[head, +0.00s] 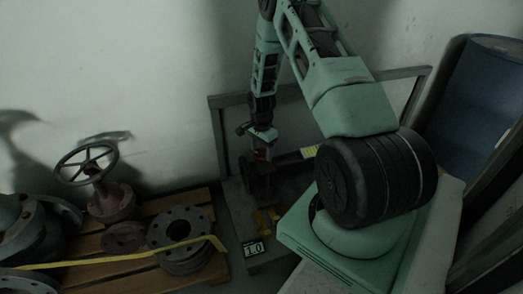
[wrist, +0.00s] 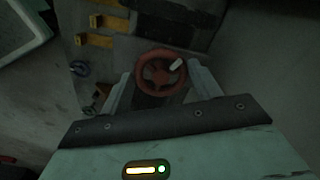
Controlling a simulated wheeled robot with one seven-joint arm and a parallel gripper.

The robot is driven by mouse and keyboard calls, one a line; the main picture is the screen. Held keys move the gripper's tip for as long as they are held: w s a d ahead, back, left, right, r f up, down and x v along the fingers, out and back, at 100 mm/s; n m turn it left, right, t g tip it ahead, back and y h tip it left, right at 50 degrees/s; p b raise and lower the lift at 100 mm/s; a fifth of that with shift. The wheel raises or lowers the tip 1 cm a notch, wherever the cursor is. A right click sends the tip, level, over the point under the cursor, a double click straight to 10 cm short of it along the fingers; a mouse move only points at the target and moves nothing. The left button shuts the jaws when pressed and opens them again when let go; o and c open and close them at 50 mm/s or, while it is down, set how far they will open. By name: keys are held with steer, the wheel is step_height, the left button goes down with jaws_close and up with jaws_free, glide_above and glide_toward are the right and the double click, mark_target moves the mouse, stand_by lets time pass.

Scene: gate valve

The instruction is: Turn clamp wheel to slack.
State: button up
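The clamp wheel, a small red wheel with spokes and a pale knob (wrist: 160,73), lies straight ahead in the wrist view. My gripper (wrist: 161,74) is open, with one pale finger to the left of the wheel and one to the right. Whether either finger touches the rim cannot be told, nor how far the tips are from it in depth. In the head view my gripper (head: 260,134) points down over a dark fixture; a small reddish patch shows below it, and the wheel is mostly hidden there.
A wooden pallet (head: 208,275) at the left carries flanges and a valve with a larger dark handwheel (head: 87,163). A blue drum (head: 475,95) stands at the right. A grey frame stands behind the fixture.

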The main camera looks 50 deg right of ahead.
steer(key=c, duration=0.4)
steer(key=shift+o, duration=0.2)
steer(key=n+p, duration=0.3)
steer(key=shift+s+r+n, duration=0.1)
steer(key=shift+r+n, duration=0.1)
steer(key=shift+n, duration=0.1)
steer(key=n+p, duration=0.4)
steer(key=n, duration=0.1)
steer(key=shift+s, duration=0.1)
steer(key=n+p, duration=0.2)
steer(key=n, duration=0.3)
steer(key=shift+d+f+n, duration=0.1)
steer(key=shift+n, duration=0.3)
steer(key=shift+d+f+n+p, duration=0.15)
steer(key=shift+n+p, duration=0.9)
steer(key=shift+n, duration=1.55)
